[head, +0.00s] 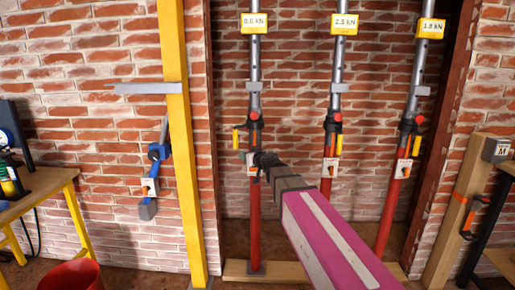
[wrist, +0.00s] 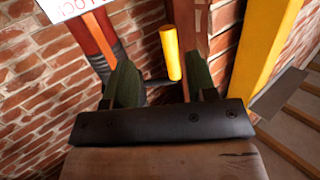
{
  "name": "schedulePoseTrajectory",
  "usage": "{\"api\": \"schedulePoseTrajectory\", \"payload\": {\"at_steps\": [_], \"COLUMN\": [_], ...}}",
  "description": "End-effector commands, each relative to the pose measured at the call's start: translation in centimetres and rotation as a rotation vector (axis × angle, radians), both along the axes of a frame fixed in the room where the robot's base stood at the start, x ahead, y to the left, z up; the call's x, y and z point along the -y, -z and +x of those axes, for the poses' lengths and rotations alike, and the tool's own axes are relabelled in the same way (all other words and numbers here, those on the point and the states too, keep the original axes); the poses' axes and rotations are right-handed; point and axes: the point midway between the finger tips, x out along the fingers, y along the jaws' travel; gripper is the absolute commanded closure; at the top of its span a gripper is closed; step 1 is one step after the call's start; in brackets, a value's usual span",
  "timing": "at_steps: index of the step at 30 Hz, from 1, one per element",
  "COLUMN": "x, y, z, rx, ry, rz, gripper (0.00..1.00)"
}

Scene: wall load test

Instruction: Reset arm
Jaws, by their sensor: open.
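My gripper (head: 259,164) is at the end of my arm, close to the left red and grey prop (head: 254,215) in the head view. In the wrist view my gripper (wrist: 160,72) is open, with two green fingers apart. A yellow handle (wrist: 170,52) shows upright between and beyond the fingers; I cannot tell whether either finger touches it. The red prop tube (wrist: 100,32) and a white tag with red lettering (wrist: 72,6) are at the upper left there. In the head view the yellow handle (head: 235,140) sits left of the prop's collar.
A middle prop (head: 331,165) and a right prop (head: 401,190) stand in the brick recess, under yellow kN signs. A yellow post (head: 178,130) stands left of the recess. A workbench (head: 35,187) and red bucket (head: 72,277) are at the left. A wooden post (head: 463,205) stands right.

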Motion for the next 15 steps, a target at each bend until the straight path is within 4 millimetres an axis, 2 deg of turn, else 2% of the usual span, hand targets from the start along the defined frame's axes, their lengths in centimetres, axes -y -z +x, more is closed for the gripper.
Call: {"api": "schedulePoseTrajectory", "payload": {"at_steps": [1, 8, 12, 15], "x": [1.1, 6.4, 10.9, 14.4], "y": [2.4, 13.9, 20.5, 24.6], "z": [-1.2, -6.8, -11.3, -15.0], "rx": [-0.057, -0.426, -0.691, -0.883], "ry": [-0.019, -0.062, -0.011, 0.063], "rz": [-0.021, -0.132, -0.207, -0.264], "gripper": [0.48, 0.48, 0.48, 0.48]}}
